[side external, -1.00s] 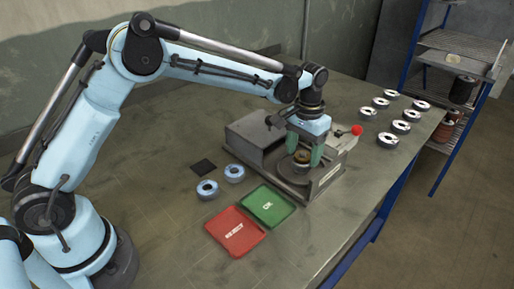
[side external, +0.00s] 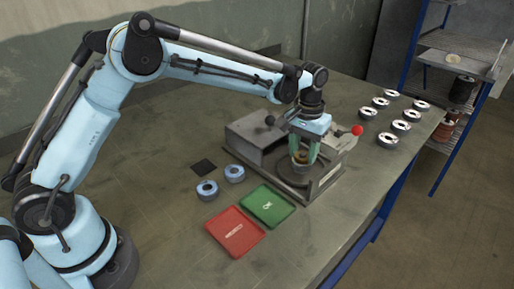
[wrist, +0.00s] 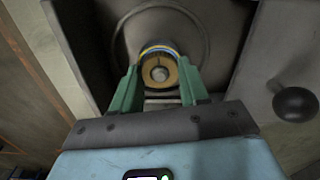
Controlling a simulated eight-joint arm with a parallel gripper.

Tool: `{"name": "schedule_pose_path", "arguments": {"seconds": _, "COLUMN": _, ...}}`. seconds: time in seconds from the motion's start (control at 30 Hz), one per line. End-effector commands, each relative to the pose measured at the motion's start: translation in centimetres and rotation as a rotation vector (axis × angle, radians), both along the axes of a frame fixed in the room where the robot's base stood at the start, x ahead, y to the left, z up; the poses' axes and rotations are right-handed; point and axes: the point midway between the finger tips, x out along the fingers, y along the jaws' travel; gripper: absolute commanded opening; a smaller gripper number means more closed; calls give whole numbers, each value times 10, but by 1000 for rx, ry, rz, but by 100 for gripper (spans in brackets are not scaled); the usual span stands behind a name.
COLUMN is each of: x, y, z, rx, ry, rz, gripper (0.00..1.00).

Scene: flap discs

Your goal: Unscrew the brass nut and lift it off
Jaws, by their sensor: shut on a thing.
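The brass nut (wrist: 160,72) shows in the wrist view as a yellow ring around a grey round centre, between the green fingers. My gripper (wrist: 154,88) is shut on it from both sides. In the side view my gripper (side external: 303,155) points down over the grey machine (side external: 328,180), with the brass nut (side external: 301,154) partly hidden by the fingers. A dark round plate (side external: 293,178) lies on the machine below. I cannot tell whether the nut is clear of what is under it.
A green tray (side external: 267,205) and a red tray (side external: 235,232) lie in front of the machine. Two blue-grey discs (side external: 207,190) and a dark square pad (side external: 204,166) are to the left. A red knob (side external: 357,130) sticks up at right. Several discs (side external: 394,139) stand at the far right.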

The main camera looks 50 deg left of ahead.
Motion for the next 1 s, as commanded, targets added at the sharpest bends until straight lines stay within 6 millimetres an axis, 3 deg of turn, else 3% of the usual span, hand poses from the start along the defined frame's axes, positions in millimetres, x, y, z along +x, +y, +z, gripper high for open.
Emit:
{"name": "schedule_pose_path", "arguments": {"seconds": 0.6, "x": 0, "y": 0, "z": 0, "rx": 0, "ry": 0, "rz": 790, "gripper": 10}}
{"name": "schedule_pose_path", "arguments": {"seconds": 1.0, "x": 0, "y": 0, "z": 0, "rx": 0, "ry": 0, "rz": 889, "gripper": 10}}
